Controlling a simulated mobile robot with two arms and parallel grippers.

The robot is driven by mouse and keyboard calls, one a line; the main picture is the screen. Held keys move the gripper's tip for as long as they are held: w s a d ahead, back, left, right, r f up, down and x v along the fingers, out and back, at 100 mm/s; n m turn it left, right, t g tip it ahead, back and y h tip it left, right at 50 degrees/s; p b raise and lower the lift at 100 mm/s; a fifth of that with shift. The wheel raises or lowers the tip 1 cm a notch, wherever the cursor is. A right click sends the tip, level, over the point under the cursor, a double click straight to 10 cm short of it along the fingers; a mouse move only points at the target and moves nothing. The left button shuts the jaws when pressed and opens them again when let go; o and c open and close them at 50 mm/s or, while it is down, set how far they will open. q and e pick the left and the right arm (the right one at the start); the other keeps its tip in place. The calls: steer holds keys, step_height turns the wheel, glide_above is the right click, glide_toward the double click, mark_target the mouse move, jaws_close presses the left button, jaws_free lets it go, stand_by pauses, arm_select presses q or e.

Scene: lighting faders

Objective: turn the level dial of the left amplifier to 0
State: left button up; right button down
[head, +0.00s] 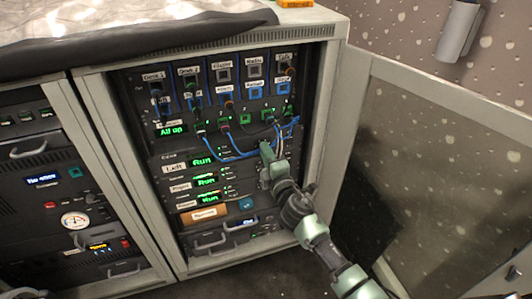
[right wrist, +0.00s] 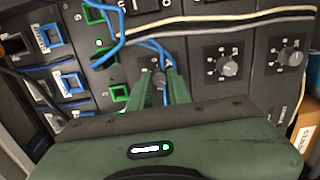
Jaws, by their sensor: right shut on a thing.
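The left amplifier (head: 174,168) is the top one of three in the rack, with a "Left" label and a green "Run" display (head: 203,161). My right gripper (head: 267,155) is at the right end of this unit. In the right wrist view, its two green fingers (right wrist: 162,83) are shut on the level dial (right wrist: 160,77), one on each side. The fingers cover much of the dial, and I cannot read its setting. My left gripper is not in view.
Two more dials, a middle one (right wrist: 229,67) and a far one (right wrist: 291,56), sit on the amplifiers below. A blue cable (right wrist: 153,44) loops close to my fingers. The open cabinet door (head: 430,170) stands to the right of my arm.

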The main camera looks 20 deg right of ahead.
steer(key=shift+a, duration=0.1)
stand_by(0.3)
steer(key=c, duration=1.3)
jaws_free()
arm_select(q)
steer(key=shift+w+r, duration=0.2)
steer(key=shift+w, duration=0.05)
arm_select(e)
steer(key=shift+s, duration=0.1)
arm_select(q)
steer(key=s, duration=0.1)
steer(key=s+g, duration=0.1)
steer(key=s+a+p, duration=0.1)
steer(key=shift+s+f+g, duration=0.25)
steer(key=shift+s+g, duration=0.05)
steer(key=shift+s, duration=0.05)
arm_select(e)
steer(key=s, duration=0.7)
steer(key=shift+s, duration=0.35)
